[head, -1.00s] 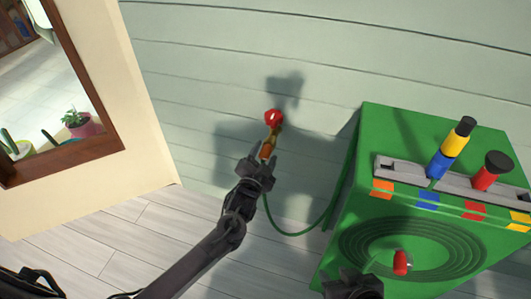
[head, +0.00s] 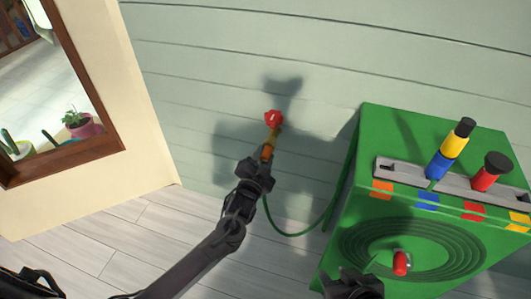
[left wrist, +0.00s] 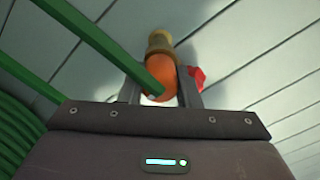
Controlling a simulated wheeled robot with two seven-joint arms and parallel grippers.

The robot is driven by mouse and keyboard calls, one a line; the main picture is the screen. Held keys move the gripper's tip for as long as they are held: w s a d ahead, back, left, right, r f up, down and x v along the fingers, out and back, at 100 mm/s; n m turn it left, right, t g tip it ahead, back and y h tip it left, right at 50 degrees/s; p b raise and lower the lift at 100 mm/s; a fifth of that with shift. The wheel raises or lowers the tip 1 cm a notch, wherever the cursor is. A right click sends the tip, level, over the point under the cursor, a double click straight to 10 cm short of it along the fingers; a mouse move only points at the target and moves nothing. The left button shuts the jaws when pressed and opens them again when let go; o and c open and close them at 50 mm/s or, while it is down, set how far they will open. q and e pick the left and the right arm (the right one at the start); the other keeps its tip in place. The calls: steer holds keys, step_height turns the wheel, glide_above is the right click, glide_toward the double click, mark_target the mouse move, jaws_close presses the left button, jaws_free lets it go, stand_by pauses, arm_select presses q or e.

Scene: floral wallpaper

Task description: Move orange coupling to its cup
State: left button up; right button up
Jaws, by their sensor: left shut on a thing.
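The orange coupling (left wrist: 160,78) is between the two fingers of my left gripper (left wrist: 160,92), which is shut on it; it also shows in the head view (head: 267,153). A brass fitting (head: 273,137) with a red knob (head: 273,118) lines up with its far end at the wall; I cannot tell whether they are joined. A green hose (head: 295,233) hangs from near the left gripper (head: 263,166) to the green box. On that box, an orange patch (head: 382,189) marks the left end of the grey rack (head: 400,172). My right gripper (head: 352,281) is at the bottom; its fingers are unclear.
A blue, yellow and black stack (head: 452,144) and a red and black piece (head: 490,171) stand in the rack. A red piece (head: 400,263) sits on the ringed face of the green box (head: 345,245). A wood-framed opening (head: 95,150) is at left.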

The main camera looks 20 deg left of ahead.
mark_target(263, 159)
arm_select(q)
steer(key=shift+s+a+p, duration=0.1)
steer(key=shift+s+p, duration=1.4)
steer(key=shift+s, duration=0.7)
steer(key=shift+r, duration=0.15)
stand_by(0.9)
